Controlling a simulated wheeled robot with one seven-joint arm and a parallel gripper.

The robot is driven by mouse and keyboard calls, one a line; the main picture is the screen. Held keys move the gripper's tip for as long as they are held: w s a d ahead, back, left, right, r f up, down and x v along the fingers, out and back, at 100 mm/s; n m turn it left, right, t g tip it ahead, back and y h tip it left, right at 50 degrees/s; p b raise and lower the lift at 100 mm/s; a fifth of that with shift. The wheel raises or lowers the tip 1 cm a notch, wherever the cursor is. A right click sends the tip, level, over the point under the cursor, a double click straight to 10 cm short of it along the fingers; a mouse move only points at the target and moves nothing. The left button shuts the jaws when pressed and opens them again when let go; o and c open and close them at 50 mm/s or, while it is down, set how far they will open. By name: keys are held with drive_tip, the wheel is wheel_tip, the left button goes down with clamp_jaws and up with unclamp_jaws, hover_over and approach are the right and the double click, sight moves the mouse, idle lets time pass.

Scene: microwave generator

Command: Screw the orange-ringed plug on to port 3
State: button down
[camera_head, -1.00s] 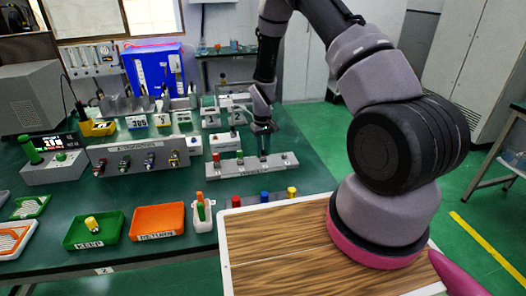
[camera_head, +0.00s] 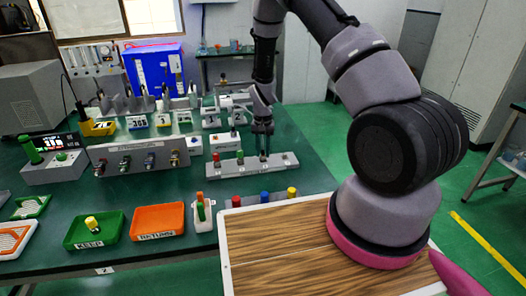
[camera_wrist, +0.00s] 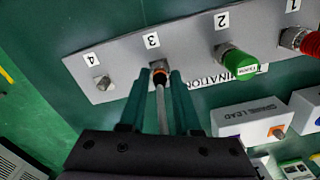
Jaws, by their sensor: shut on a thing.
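The grey termination bar (camera_wrist: 200,52) carries ports numbered 1 to 4, and it stands on the bench in the head view (camera_head: 230,167). My gripper (camera_wrist: 163,76) is shut on the orange-ringed plug (camera_wrist: 160,77), a dark piece with a thin orange band and a pale shaft between the fingers. The plug's end meets the bar at port 3 (camera_wrist: 157,64), below the "3" label. The contact is mostly hidden, so I cannot tell how far it is threaded. In the head view my gripper (camera_head: 263,140) points down over the bar.
A green cap (camera_wrist: 238,63) sits on port 2 and a red cap (camera_wrist: 308,42) on port 1. Port 4 (camera_wrist: 103,83) shows a bare metal connector. A white spring lead box (camera_wrist: 248,122) lies beside the bar. Green (camera_head: 73,243) and orange (camera_head: 134,233) trays stand at front left.

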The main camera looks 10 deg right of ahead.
drive_tip(key=shift+w, duration=0.1)
drive_tip(key=c, duration=0.6)
unclamp_jaws()
wheel_tip(320, 180, up, 11)
